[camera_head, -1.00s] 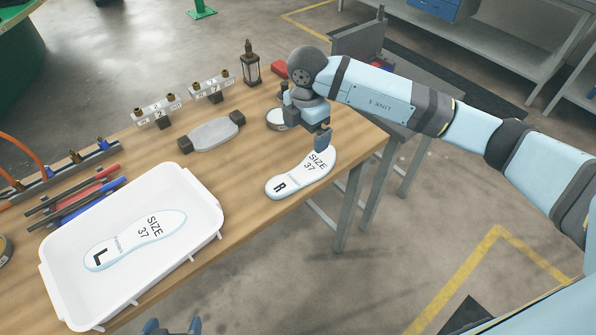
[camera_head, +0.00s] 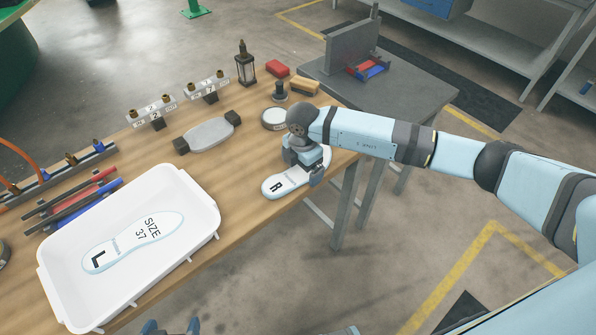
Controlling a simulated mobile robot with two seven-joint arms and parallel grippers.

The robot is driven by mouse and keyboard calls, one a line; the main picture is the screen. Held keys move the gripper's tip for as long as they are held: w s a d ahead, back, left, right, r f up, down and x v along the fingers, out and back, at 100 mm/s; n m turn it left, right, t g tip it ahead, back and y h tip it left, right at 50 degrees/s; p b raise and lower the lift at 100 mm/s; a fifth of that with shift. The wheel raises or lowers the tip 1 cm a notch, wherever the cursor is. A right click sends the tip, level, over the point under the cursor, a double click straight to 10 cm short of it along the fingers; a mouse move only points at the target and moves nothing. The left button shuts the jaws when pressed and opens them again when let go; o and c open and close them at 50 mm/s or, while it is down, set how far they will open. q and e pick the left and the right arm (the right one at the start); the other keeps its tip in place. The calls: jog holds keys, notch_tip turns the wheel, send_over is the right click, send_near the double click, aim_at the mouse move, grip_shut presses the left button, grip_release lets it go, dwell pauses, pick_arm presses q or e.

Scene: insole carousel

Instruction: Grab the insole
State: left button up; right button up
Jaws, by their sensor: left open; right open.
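The right insole (camera_head: 277,186), white with a light blue edge and marked R, lies on the wooden table (camera_head: 245,208) near its right front edge. My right gripper (camera_head: 305,178) is low over the middle of this insole, open, and hides much of its upper part. I cannot tell whether the fingers touch it. The left insole (camera_head: 133,241), marked L and SIZE 37, lies flat in the white tray (camera_head: 207,187) at the left. My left gripper (camera_head: 171,329) shows only at the bottom edge, open and empty, in front of the tray.
A round tin (camera_head: 274,119) stands behind my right gripper, with a red block (camera_head: 277,68) and a brush (camera_head: 304,86) farther back. A grey clamp-like part (camera_head: 209,134) lies behind the tray. A grey side table (camera_head: 418,92) stands beyond.

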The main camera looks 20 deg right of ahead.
jog(key=shift+f, duration=0.1)
dwell(0.4)
jog(key=c, duration=0.8)
